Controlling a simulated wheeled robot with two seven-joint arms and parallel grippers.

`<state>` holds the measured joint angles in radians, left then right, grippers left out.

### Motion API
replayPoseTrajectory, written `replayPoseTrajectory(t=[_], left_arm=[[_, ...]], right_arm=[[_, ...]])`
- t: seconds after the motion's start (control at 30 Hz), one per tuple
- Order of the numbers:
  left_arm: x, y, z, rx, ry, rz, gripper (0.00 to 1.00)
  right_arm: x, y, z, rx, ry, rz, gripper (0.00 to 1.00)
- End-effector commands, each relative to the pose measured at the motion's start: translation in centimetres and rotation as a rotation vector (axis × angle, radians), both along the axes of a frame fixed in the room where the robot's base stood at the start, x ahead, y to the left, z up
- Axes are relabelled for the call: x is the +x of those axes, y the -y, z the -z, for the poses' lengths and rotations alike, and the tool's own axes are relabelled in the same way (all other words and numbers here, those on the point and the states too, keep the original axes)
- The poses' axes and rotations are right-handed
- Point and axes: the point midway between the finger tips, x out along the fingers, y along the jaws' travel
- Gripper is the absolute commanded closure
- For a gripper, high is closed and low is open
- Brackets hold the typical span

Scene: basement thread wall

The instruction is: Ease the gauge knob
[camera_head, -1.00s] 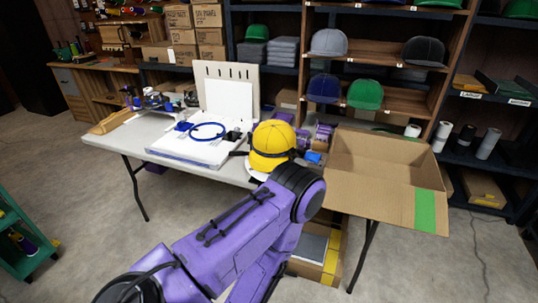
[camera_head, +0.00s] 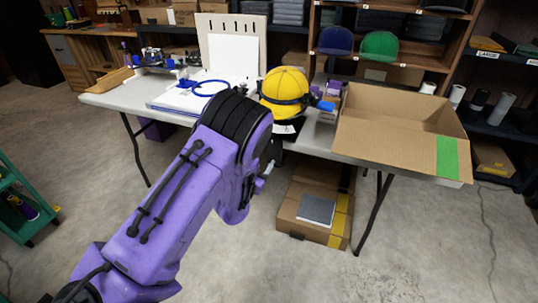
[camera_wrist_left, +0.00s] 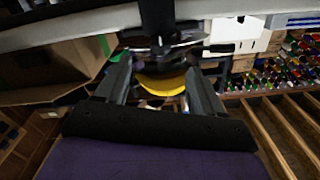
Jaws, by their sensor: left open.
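The yellow cap (camera_head: 284,86) with a dark band sits at the table's front edge, above a dark fixture (camera_head: 287,128) partly hidden by my left arm. It also shows in the wrist view (camera_wrist_left: 164,84), seen between my fingers. My left gripper (camera_wrist_left: 160,72) is open, with dark metal parts of the fixture just ahead of and between its fingertips. I cannot make out the gauge knob clearly. In the head view the left gripper is mostly hidden behind my purple forearm, below the cap. My right gripper is not in view.
The white table (camera_head: 118,98) holds a white board with a blue hoop (camera_head: 211,88). An open cardboard box (camera_head: 400,143) stands right of the cap. Another box (camera_head: 315,210) lies on the floor beneath. The floor in front is clear.

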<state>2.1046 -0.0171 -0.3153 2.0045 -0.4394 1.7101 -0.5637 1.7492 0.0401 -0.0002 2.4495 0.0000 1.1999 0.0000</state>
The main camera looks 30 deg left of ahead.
Motion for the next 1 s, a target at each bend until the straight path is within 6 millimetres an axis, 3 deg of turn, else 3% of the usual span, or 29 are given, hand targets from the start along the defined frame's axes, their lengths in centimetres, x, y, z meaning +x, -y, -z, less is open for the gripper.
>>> replayPoseTrajectory(t=[0.5, 0.83, 0.87, 1.0], left_arm=[[9.3, -2.4, -0.3, 0.006, 0.006, -0.001, 0.32], [10.0, -2.6, -0.3, 0.005, 0.003, -0.001, 0.32], [10.0, -2.6, -0.3, 0.005, 0.003, -0.001, 0.35], [10.0, -2.6, -0.3, 0.005, 0.003, -0.001, 0.81]], right_arm=[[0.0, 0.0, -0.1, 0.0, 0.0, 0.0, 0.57], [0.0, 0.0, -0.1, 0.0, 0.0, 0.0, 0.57], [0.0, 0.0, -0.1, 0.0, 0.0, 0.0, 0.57], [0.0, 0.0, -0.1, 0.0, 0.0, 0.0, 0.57]])
